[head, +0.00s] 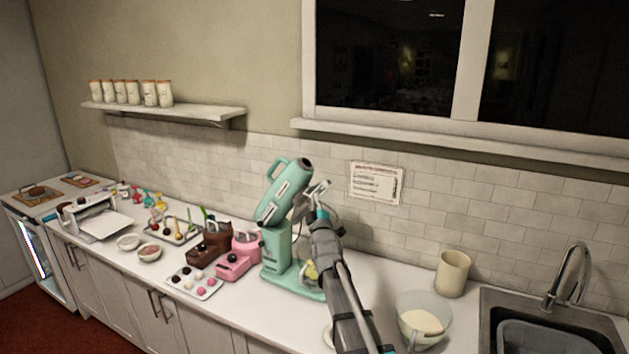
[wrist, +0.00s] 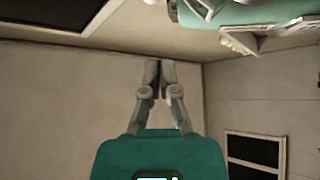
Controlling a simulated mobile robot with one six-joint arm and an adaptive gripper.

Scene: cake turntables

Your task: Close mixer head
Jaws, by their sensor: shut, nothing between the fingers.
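The mint-green stand mixer (head: 280,260) stands on the counter in the middle of the head view. Its mixer head (head: 287,190) is tilted up, raised open above the base. My gripper (head: 322,190) is just to the right of the raised head; whether it touches the head I cannot tell. In the wrist view part of the mint-green mixer (wrist: 245,14) shows along the top right edge, and my gripper (wrist: 159,64) has its fingers together with nothing between them. My arm hides part of the mixer's right side.
A pink machine (head: 241,256) and a brown machine (head: 211,243) stand left of the mixer. A glass bowl (head: 424,318) and a beige canister (head: 453,273) are to the right, before the sink (head: 547,322). The tiled wall is close behind.

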